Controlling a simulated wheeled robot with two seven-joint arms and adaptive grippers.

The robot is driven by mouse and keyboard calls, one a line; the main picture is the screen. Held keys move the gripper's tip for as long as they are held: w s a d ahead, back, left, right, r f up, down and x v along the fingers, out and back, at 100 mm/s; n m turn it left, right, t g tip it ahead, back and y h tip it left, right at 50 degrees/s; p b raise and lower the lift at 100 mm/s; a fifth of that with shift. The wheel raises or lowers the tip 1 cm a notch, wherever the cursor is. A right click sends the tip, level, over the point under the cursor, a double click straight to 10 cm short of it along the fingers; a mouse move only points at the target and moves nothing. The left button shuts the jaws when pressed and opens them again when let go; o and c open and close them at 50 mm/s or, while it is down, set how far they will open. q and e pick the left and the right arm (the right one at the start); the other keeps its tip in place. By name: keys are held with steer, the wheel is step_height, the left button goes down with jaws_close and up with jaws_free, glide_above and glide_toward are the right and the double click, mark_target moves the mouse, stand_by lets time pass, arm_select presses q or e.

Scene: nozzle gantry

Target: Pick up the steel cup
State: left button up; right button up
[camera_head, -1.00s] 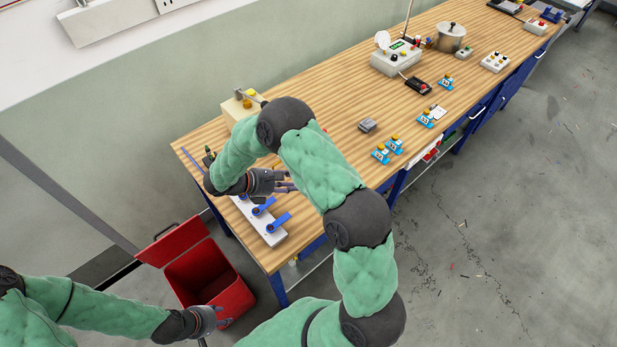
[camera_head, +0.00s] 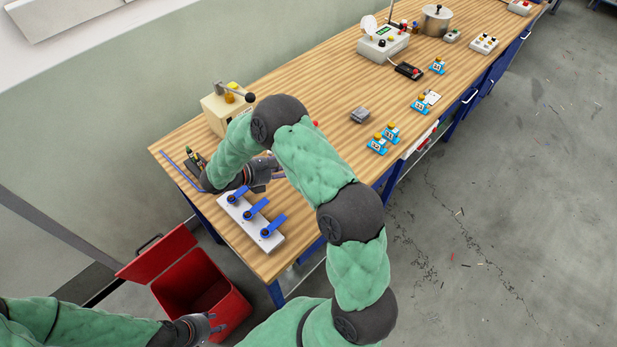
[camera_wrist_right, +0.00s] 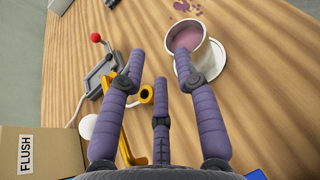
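No cup clearly of steel shows. In the right wrist view a pale cup (camera_wrist_right: 198,62) holding pinkish liquid stands on a white saucer (camera_wrist_right: 216,62), just beyond my right gripper's fingers. My right arm hides this cup in the head view. My right gripper (camera_wrist_right: 160,72) is open and empty, its three fingers spread, with the cup by the right fingertip; it also shows over the table's near end in the head view (camera_head: 270,170). My left gripper (camera_head: 208,325) is open and empty, low beside the red bin. A steel pot (camera_head: 436,20) stands far along the wooden table (camera_head: 300,95).
A beige box (camera_head: 214,112) marked FLUSH in the right wrist view stands beside my right gripper. A white strip with blue levers (camera_head: 250,222) lies at the near edge. The red bin (camera_head: 205,290) is on the floor. Pinkish spill (camera_wrist_right: 190,8) lies beyond the cup.

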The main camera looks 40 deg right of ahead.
steer(key=shift+s+a+f+b+x, duration=0.1)
steer(key=shift+f+x, duration=0.05)
steer(key=shift+x, duration=0.7)
steer(key=shift+s+a+f+b+x, duration=0.1)
steer(key=shift+f+b+x, duration=0.1)
steer(key=shift+x, duration=0.65)
steer(key=shift+s+a+f+b+x, duration=0.1)
steer(key=shift+f+x, duration=0.05)
steer(key=shift+x, duration=0.7)
jaws_close()
